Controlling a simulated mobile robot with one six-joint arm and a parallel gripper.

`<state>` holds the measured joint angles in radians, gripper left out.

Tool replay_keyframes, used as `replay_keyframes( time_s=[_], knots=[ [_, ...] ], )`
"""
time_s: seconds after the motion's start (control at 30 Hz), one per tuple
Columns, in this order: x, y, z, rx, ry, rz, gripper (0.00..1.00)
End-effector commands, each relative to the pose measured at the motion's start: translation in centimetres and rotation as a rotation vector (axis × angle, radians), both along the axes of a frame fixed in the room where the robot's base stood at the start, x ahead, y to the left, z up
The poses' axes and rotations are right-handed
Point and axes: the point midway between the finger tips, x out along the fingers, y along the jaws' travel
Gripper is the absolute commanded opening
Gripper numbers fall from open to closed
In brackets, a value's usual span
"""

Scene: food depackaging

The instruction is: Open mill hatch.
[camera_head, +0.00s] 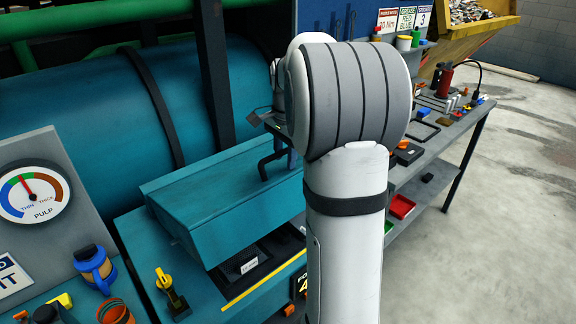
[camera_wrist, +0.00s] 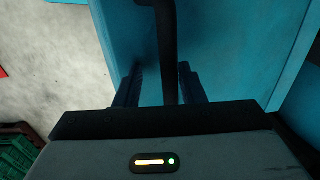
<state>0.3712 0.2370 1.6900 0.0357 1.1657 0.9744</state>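The mill hatch (camera_head: 215,200) is a teal panel in front of the large teal drum in the head view. A dark recess shows along its lower front edge; I cannot tell how far the hatch is raised. Its black bar handle (camera_head: 264,168) stands at its right end, partly hidden by my arm. In the wrist view, the handle (camera_wrist: 166,45) runs between the two fingers of my gripper (camera_wrist: 160,88), with the teal hatch surface (camera_wrist: 225,45) behind. The fingers stand apart with visible gaps on both sides of the bar.
A workbench with tools and a red bin (camera_head: 402,206) stands at the right. Open concrete floor (camera_head: 500,220) lies beyond it.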

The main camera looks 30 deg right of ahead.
Motion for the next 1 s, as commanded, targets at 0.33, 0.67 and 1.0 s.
replay_keyframes(
  time_s=[0.33, 0.67, 1.0],
  knots=[
    [0.0, 0.1, -0.4, 0.000, 0.000, 0.004, 0.36],
    [-1.4, 1.6, 4.1, -0.035, -0.059, 0.029, 0.11],
    [-12.3, 11.8, 7.3, -0.145, -0.163, 0.670, 0.00]
  ],
)
